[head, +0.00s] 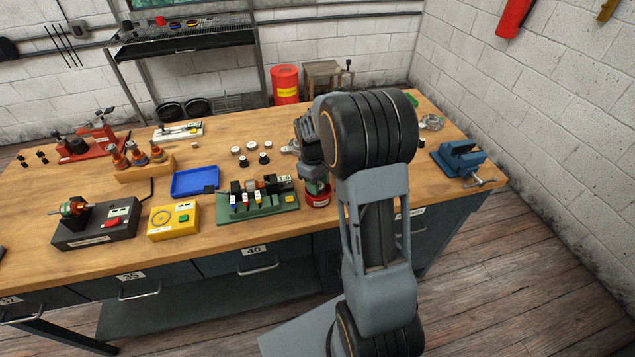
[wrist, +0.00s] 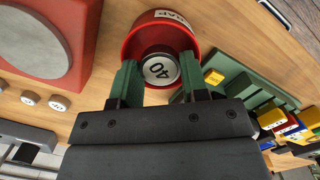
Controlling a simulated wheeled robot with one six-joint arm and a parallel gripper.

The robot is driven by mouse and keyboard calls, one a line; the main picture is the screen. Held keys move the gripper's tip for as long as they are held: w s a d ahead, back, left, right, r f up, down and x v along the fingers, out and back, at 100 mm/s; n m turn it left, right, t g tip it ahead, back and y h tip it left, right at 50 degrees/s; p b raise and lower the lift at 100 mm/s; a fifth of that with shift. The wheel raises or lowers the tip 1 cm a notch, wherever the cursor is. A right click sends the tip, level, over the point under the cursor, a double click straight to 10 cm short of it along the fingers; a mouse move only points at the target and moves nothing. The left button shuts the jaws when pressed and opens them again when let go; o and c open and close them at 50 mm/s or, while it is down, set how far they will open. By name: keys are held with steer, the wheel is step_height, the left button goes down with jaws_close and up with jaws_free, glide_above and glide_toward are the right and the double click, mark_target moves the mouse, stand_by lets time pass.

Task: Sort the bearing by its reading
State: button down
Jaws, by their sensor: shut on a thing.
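My gripper (wrist: 158,75) is shut on a round metal bearing (wrist: 160,69) marked "40", its green fingers on either side. The bearing is at the mouth of a red cup (wrist: 147,36) with a partly readable label ending in "AP". I cannot tell whether it touches the cup. In the head view the red cup (head: 318,200) stands near the table's front edge under my gripper (head: 315,182); the bearing is hidden there. The green fixture (head: 250,213), with a small display and coloured keys, is just left of the cup.
A blue tray (head: 195,182) and a yellow box (head: 174,220) lie left of the fixture. Several small black-and-white parts (head: 251,148) stand behind it. A blue vise (head: 460,160) is at the right edge. The wrist view shows a large red object with a grey disc (wrist: 36,38) beside the cup.

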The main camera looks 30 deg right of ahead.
steer(key=c, duration=0.5)
jaws_free()
steer(key=shift+c, duration=0.2)
steer(key=c, duration=0.4)
steer(key=shift+r, duration=0.1)
steer(key=shift+r+p, duration=3.1)
steer(key=shift+r, duration=0.85)
